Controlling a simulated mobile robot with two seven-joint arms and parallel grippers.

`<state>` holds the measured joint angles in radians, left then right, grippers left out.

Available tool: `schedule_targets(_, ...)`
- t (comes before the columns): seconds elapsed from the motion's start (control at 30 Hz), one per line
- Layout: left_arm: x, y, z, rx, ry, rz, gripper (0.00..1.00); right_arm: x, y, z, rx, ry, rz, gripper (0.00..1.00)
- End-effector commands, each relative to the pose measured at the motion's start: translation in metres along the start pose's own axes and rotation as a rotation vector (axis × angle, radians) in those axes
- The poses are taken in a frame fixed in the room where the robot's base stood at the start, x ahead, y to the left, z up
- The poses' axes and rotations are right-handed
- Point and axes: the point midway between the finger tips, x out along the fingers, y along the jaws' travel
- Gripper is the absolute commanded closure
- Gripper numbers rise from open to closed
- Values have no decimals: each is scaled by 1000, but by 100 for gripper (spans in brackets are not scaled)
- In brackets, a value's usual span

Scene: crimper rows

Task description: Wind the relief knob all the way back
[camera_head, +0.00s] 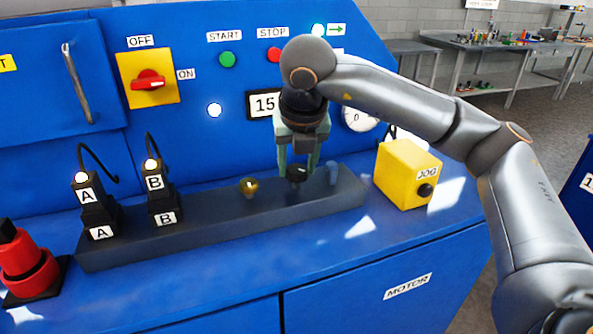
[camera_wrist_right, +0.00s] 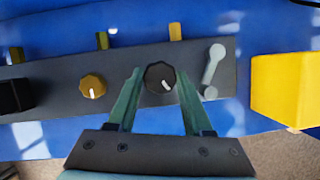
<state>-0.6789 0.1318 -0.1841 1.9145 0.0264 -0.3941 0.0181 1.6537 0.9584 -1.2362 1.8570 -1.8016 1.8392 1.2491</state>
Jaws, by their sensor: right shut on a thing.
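My right gripper (camera_head: 299,167) reaches down from above and is shut on a black knob (camera_head: 296,175) on the dark grey block. In the wrist view the black knob (camera_wrist_right: 160,77) sits between the two green fingers, its white mark pointing down and a little right. A yellow knob (camera_head: 249,187) stands to its left; in the wrist view the yellow knob (camera_wrist_right: 93,86) has its mark pointing down. No label shows which knob is the relief knob. My left gripper is not in view.
A small grey lever (camera_wrist_right: 214,65) stands just right of the black knob. A yellow JOG box (camera_head: 407,172) is further right. Plugs A (camera_head: 95,207) and B (camera_head: 160,190) stand at the block's left. The blue bench front is clear.

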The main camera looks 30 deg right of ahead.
Motion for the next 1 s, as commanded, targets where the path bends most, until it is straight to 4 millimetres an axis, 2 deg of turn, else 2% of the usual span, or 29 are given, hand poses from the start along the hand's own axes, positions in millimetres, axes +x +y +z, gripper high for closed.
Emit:
schedule_targets(0.1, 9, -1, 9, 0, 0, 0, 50, 3, -2, -1, -98, -2, 43, 100)
schedule_targets(0.43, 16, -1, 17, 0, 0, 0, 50, 1, -3, 1, -387, -1, 163, 100)
schedule_targets(1.0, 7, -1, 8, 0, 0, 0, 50, -1, -6, 4, -887, 1, 371, 100)
